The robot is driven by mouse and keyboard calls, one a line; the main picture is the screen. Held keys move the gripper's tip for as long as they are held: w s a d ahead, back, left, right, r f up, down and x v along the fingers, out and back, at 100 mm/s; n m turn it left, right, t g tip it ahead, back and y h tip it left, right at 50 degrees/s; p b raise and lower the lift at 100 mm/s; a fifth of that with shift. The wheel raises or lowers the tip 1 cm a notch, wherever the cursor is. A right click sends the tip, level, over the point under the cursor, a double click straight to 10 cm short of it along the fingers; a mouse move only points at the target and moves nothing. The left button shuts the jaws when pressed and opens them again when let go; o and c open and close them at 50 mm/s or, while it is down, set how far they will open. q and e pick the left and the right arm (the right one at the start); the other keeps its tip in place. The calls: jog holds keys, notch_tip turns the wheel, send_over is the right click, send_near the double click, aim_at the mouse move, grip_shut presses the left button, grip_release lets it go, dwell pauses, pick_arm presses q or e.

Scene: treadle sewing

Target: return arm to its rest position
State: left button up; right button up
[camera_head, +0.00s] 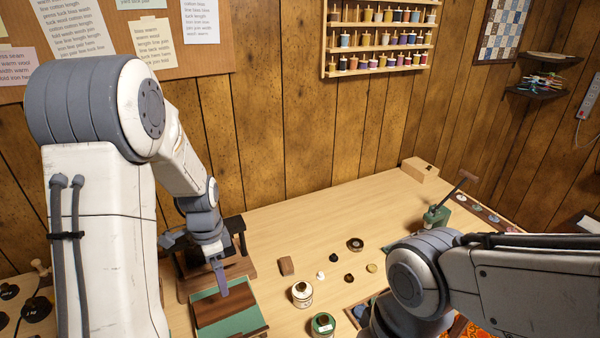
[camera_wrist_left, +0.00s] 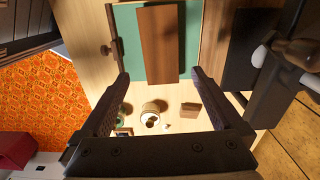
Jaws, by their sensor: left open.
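My left arm comes in from the left of the head view. My left gripper (camera_head: 220,278) hangs low over a green board with a brown wooden panel (camera_head: 225,303). In the left wrist view the left gripper (camera_wrist_left: 160,74) is open, with its two fingers wide apart and nothing between them. The brown panel (camera_wrist_left: 158,45) and the green board (camera_wrist_left: 132,45) lie beyond the fingertips in that view. I cannot tell whether the fingers touch the panel. My right arm (camera_head: 510,285) reaches in from the right, and its gripper is not in view.
A cream jar (camera_head: 302,295), a green-topped jar (camera_head: 323,324), a small brown block (camera_head: 286,266) and several small round items stand right of the left gripper. A green tool (camera_head: 437,215) and a wooden box (camera_head: 419,170) stand farther back. The table's back middle is clear.

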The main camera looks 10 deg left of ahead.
pick_arm(q)
jog(key=s+d+r, duration=0.2)
jog(key=d+r, duration=0.1)
jog(key=d, duration=0.4)
jog(key=s+d+r, duration=0.3)
jog(key=d+r, duration=0.1)
jog(key=d, duration=0.4)
jog(key=s+d+r+n, duration=0.1)
jog(key=s+d, duration=0.3)
jog(key=s, duration=0.3)
jog(key=s+d+r+n+h, duration=0.1)
jog(key=s+d+r, duration=0.1)
jog(key=s+d, duration=0.2)
jog(key=s, duration=0.3)
jog(key=shift+s+d+r+n, duration=0.2)
jog(key=shift+d+r+n, duration=0.1)
jog(key=shift+n, duration=0.1)
